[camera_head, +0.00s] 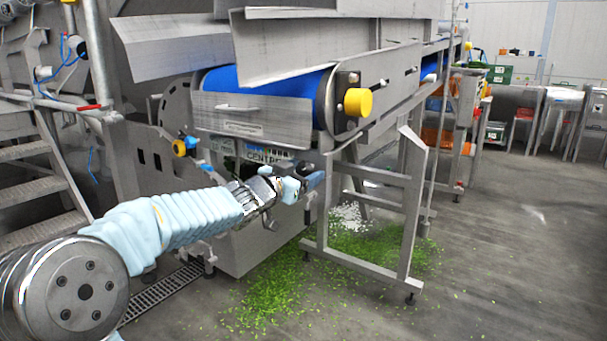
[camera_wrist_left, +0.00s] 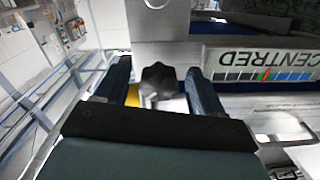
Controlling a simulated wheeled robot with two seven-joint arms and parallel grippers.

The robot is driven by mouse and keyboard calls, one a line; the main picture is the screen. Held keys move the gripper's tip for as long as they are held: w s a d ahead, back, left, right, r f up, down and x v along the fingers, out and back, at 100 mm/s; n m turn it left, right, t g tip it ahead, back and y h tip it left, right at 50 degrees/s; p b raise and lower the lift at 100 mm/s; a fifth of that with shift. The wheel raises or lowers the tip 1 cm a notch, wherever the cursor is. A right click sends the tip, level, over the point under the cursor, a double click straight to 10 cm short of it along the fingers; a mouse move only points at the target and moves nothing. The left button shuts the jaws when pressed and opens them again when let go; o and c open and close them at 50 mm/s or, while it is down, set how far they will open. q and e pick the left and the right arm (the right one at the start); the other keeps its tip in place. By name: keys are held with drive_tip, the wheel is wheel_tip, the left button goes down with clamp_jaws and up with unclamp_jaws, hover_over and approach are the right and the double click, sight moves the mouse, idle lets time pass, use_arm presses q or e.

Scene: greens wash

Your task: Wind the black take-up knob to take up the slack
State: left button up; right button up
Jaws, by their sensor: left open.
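The black take-up knob (camera_wrist_left: 158,78) shows in the left wrist view as a dark lobed knob in front of a grey metal plate. My left gripper (camera_wrist_left: 157,88) is open, with one blue-grey finger on each side of the knob. Gaps show between the knob and both fingers, so I see no contact. How deep the knob sits between the fingers I cannot tell. In the head view my left gripper (camera_head: 306,184) is below the front end of the blue conveyor belt (camera_head: 268,84), and I cannot make out the knob there. My right gripper is not in view.
A gauge label reading "CENTRED" (camera_wrist_left: 262,72) is right of the knob in the wrist view. A yellow cap (camera_head: 358,102) sits on the conveyor's end. A steel stand (camera_head: 408,210) is right of the gripper. Green scraps (camera_head: 270,295) litter the floor. Open floor lies at right.

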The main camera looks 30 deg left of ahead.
use_arm(q)
drive_tip(key=shift+w, duration=0.25)
drive_tip(key=c, duration=1)
drive_tip(key=shift+m, duration=0.3)
